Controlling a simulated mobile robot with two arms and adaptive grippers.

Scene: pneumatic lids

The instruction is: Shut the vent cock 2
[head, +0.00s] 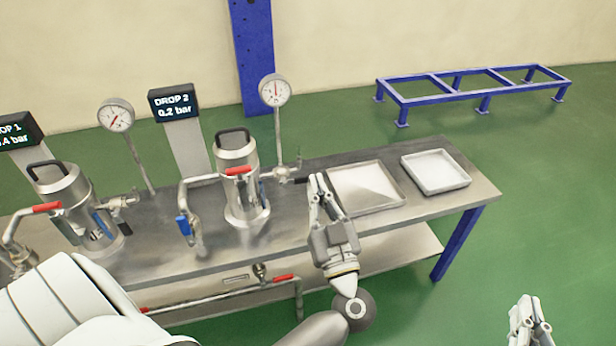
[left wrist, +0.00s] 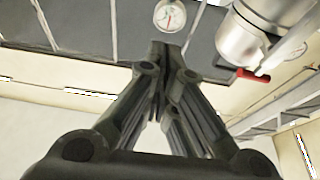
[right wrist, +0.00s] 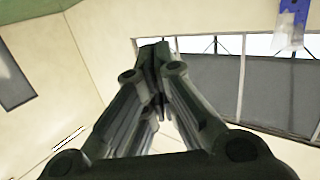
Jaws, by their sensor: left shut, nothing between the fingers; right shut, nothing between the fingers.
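The drop 2 vessel (head: 240,190) is a steel pot with a black handle on its lid, beside a display (head: 173,102) reading "DROP 2 0.2 bar". Around it are a red lever (head: 238,171), a blue lever (head: 183,225) and a side fitting (head: 283,173) on the right with a dark lever-like part. No label shows which is vent cock 2. My left gripper (head: 317,179) is shut and empty, just right of that fitting; contact cannot be told. The vessel (left wrist: 245,38) and a red lever (left wrist: 253,73) show in the left wrist view. My right gripper (head: 525,305) is shut and empty, low at right.
A dial gauge (head: 274,90) stands behind the fitting on a thin post. Two shallow trays, one near (head: 340,204) and one further right (head: 436,189), are on the steel bench. The drop 1 vessel (head: 68,195) stands at left. Red-levered piping (head: 225,296) runs along the bench front.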

